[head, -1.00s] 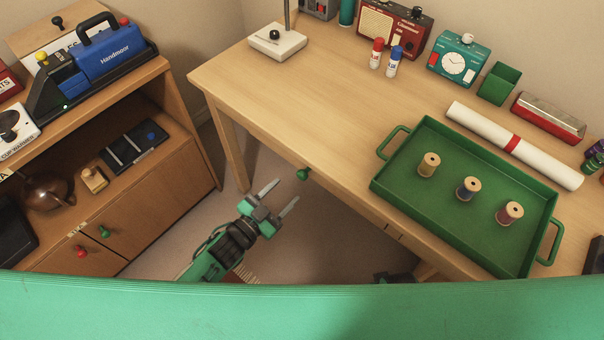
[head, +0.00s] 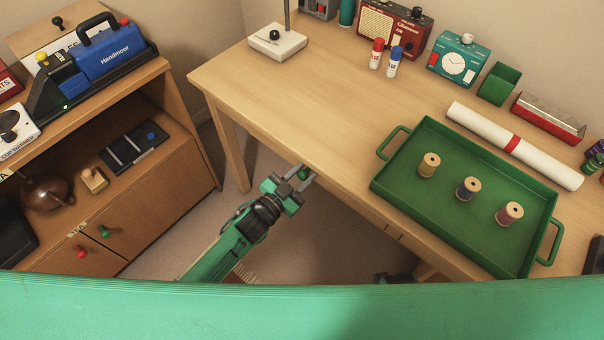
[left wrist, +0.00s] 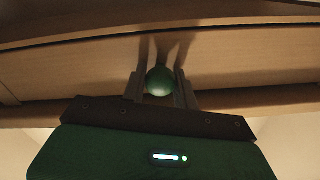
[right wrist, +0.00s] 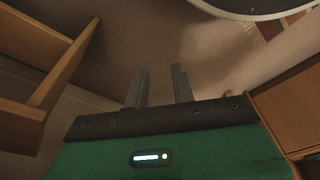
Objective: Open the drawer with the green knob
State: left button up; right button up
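The green knob (head: 304,174) sits on the front of the desk drawer (left wrist: 220,62), under the desk's near edge. The drawer looks closed. My left gripper (head: 307,172) reaches it from below left. In the left wrist view, the knob (left wrist: 160,81) lies between the two fingers, which press close to both its sides with no clear gap. My right gripper (right wrist: 160,85) is open and empty over the floor. Part of the knob is hidden by the fingers in the head view.
The desk (head: 290,110) carries a green tray (head: 400,202) with three spools. A low cabinet at left has another green knob (head: 104,231) and a red knob (head: 81,251). Floor between cabinet and desk is clear.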

pick_arm(q)
grip_shut()
jog(key=shift+s, duration=0.1)
pick_arm(e)
jog(key=shift+r, duration=0.1)
